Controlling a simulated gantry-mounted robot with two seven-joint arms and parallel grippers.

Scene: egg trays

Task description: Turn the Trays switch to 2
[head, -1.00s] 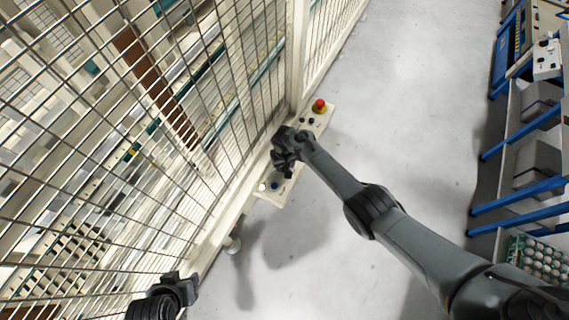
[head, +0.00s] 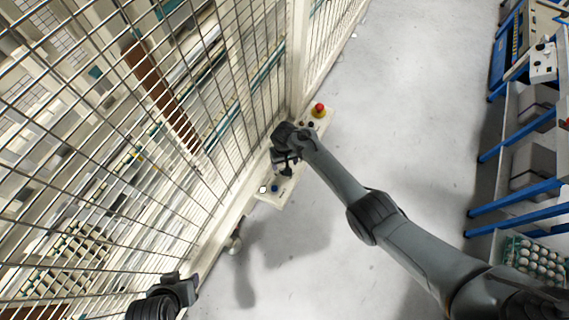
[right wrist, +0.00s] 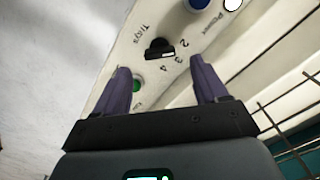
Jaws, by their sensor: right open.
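The Trays switch (right wrist: 158,48) is a black knob on a cream control panel (right wrist: 122,62). In the right wrist view, the word Trays and the numbers 2, 3 and 4 are printed around it. The knob lies just beyond my right gripper's fingertips (right wrist: 159,65), between their lines. The two purple fingers are apart and hold nothing. I cannot tell whether they touch the knob. In the head view my right gripper (head: 286,164) is over the panel (head: 270,197) and hides the switch. My left gripper (head: 182,288) is at the lower left, away from the panel; its jaws are unclear.
A red stop button (head: 318,110) stands at the panel's far end. A blue button (right wrist: 197,4), a white button (right wrist: 233,4) and a green button (right wrist: 137,84) are near the switch. A wire fence (head: 215,110) runs along the left. The floor right of the panel is clear.

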